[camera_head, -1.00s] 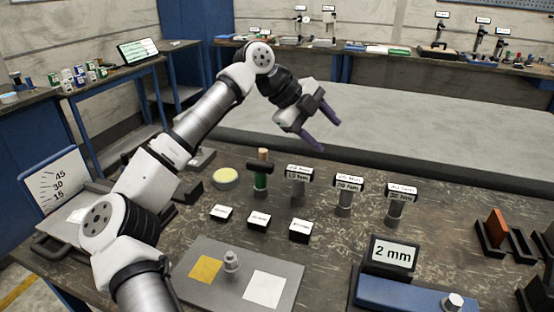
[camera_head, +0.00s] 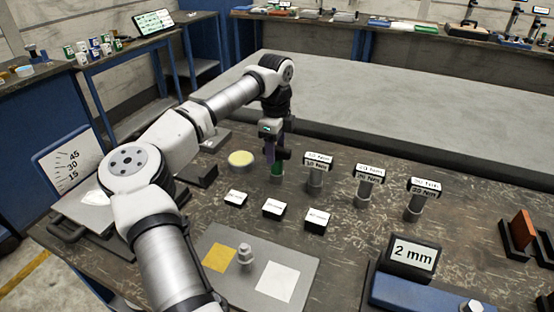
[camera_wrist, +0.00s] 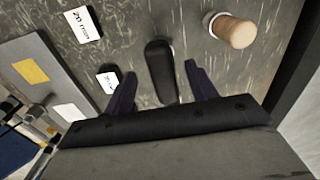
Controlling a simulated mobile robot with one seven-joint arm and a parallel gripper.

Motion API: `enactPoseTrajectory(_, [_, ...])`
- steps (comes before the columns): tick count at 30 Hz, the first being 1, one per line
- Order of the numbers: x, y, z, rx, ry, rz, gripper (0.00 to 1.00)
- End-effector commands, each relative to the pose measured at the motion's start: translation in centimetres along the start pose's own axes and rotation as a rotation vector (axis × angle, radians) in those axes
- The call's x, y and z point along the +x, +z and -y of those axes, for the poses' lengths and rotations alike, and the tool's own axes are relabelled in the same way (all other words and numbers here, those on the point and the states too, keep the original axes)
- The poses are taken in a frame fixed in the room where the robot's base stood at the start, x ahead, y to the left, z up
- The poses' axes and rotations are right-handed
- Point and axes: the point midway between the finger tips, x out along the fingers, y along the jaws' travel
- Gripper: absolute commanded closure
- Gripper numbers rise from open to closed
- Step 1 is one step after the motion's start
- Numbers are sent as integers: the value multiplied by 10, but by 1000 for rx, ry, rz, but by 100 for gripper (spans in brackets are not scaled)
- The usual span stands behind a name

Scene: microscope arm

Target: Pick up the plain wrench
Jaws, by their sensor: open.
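The plain wrench (camera_head: 277,168) stands upright on the workbench, with a black crossbar on top, no label and green on its stem. In the wrist view its black crossbar (camera_wrist: 161,70) shows from above, between the two purple fingers. My gripper (camera_head: 275,147) points down right over the wrench, jaws open. In the wrist view my gripper (camera_wrist: 161,85) has one finger on each side of the bar, with gaps visible. I cannot tell how far the fingertips reach down beside it.
Labelled wrenches (camera_head: 316,172) stand in a row to the right. Small label blocks (camera_head: 275,208) lie in front. A wooden-topped cylinder (camera_wrist: 236,32) stands close by in the wrist view. A grey plate (camera_head: 246,275) lies nearer.

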Motion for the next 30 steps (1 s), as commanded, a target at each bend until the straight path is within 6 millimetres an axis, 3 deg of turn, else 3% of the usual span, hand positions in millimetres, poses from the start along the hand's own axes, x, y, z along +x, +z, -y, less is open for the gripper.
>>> enactPoseTrajectory(12, [49,-2,3,1,1,-2,44])
enactPoseTrajectory(20, [52,-2,3,1,0,0,44])
enactPoseTrajectory(30, [52,-2,3,1,0,-1,88])
